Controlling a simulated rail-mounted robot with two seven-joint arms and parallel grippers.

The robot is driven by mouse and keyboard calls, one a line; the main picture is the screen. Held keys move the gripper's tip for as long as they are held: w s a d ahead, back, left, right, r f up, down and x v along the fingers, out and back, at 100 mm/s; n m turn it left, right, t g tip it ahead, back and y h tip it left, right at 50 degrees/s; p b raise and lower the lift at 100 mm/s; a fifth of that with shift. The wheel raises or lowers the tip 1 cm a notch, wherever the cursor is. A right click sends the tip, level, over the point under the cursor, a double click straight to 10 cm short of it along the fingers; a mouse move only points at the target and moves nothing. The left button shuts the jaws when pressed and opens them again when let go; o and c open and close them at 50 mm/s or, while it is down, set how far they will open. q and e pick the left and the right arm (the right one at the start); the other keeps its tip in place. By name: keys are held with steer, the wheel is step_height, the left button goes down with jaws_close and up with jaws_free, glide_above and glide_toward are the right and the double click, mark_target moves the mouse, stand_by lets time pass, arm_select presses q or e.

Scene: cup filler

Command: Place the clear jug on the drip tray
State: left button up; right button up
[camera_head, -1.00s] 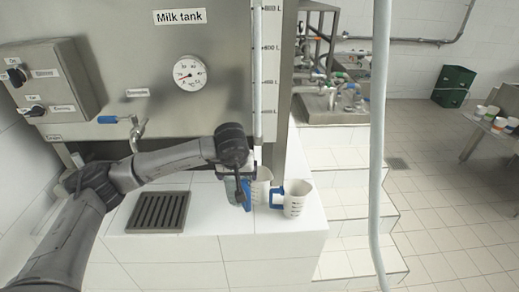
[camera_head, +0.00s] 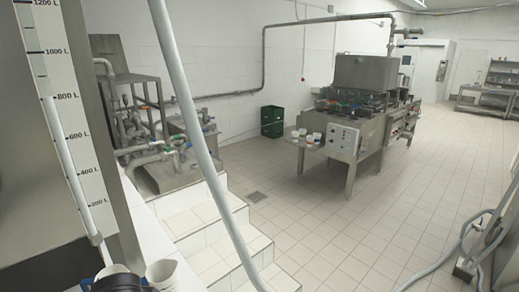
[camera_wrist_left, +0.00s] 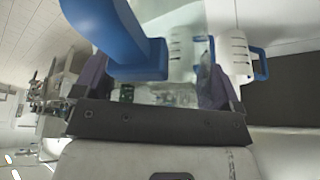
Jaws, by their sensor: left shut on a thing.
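In the left wrist view, my left gripper (camera_wrist_left: 158,92) is shut on the clear jug (camera_wrist_left: 190,18), with its blue handle (camera_wrist_left: 135,45) large at the top. A white jug with graduation marks and a blue handle (camera_wrist_left: 236,52) shows behind it on the right. In the head view only the bottom left corner shows jugs: a white jug (camera_head: 172,273) at the ledge, and part of another pale rim beside a dark part of my arm. The held jug's base and the drip tray are not visible now. My right gripper is out of view.
The tank's level scale (camera_head: 70,130) and a grey hose (camera_head: 195,120) stand close on the left. White tiled steps (camera_head: 215,245) go down to an open tiled floor. A machine (camera_head: 365,100), a cup table (camera_head: 315,145) and a green crate (camera_head: 272,120) stand farther back.

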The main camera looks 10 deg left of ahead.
arm_select(q)
steer(key=d+m, duration=0.1)
steer(key=d, duration=0.3)
steer(key=s+r+p, duration=0.2)
steer(key=r+p, duration=1.5)
steer(key=r, duration=0.1)
steer(key=s+r+p, duration=0.2)
steer(key=r+p, duration=1.5)
steer(key=r, duration=0.1)
steer(key=shift+s+d+r, duration=0.3)
steer(key=shift+d, duration=0.05)
